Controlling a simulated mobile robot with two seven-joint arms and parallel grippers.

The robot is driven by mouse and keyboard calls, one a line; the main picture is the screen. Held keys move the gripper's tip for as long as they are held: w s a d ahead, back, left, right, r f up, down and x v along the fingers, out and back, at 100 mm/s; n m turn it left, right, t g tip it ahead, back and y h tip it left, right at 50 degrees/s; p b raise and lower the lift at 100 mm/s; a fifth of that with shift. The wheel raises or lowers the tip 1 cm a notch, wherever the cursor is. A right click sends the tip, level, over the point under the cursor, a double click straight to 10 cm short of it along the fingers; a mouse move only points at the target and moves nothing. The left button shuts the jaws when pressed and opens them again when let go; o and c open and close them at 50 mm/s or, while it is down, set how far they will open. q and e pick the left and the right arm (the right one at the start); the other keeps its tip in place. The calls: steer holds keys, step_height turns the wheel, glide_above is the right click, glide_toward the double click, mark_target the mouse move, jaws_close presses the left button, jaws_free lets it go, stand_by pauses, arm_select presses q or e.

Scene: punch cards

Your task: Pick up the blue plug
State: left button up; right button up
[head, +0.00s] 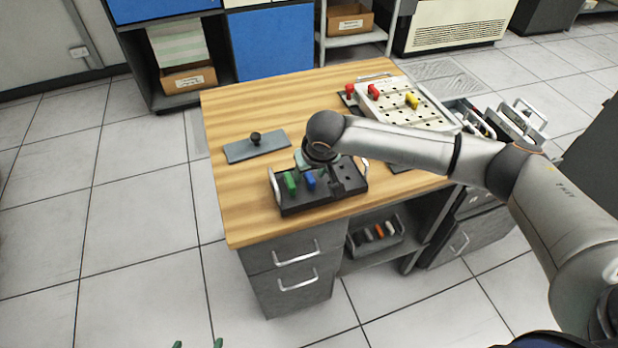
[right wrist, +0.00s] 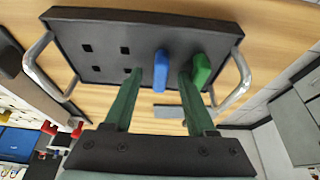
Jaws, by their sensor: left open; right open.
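The blue plug (head: 310,182) stands in a dark block with two handles (head: 322,203) near the front of the wooden table. A green plug (head: 291,184) stands just left of it. My right gripper (head: 312,172) is over the block, its fingers partly hidden by the wrist. In the right wrist view its green fingers are open, with the blue plug (right wrist: 160,72) seen between them. One finger appears close beside the green plug (right wrist: 201,70); I cannot tell whether they touch. My left gripper (head: 198,344) shows only its two separated green fingertips at the bottom edge.
A grey plate with a black knob (head: 256,145) lies behind the block. A pale perforated board (head: 395,115) with red and yellow plugs is at the back right. The left side of the tabletop (head: 235,195) is clear. Drawers (head: 290,265) are below.

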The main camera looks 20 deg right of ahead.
steer(key=shift+c, duration=0.3)
jaws_close()
steer(key=shift+r, duration=0.15)
